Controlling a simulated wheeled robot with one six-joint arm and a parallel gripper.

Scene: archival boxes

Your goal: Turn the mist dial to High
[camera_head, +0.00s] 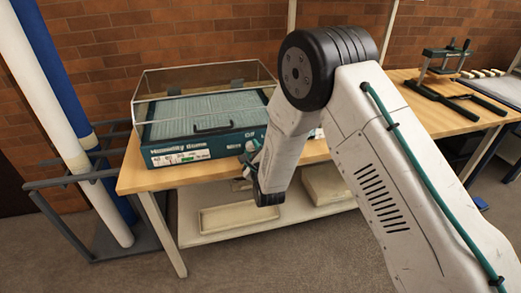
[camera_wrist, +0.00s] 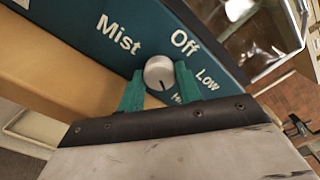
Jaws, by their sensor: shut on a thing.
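The mist dial (camera_wrist: 158,70) is a round pale grey knob on the dark teal front panel (camera_wrist: 115,22) in the wrist view. The words Mist, Off and Low show around it, and a label starting with H is partly hidden below it. A dark pointer line on the knob's face points down, roughly toward that H label. My gripper (camera_wrist: 159,80) has its green fingers on both sides of the knob and is shut on it. In the head view the humidity unit (camera_head: 165,157) stands on the bench, with my gripper (camera_head: 249,164) at its right front; the dial is hidden there.
The unit has a clear lid (camera_head: 205,76) over a ribbed tray. The wooden bench (camera_head: 140,178) holds a press (camera_head: 445,60) at the right. A rack with tall rolls (camera_head: 75,110) stands at the left. A shallow tray (camera_head: 225,218) lies on the lower shelf.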

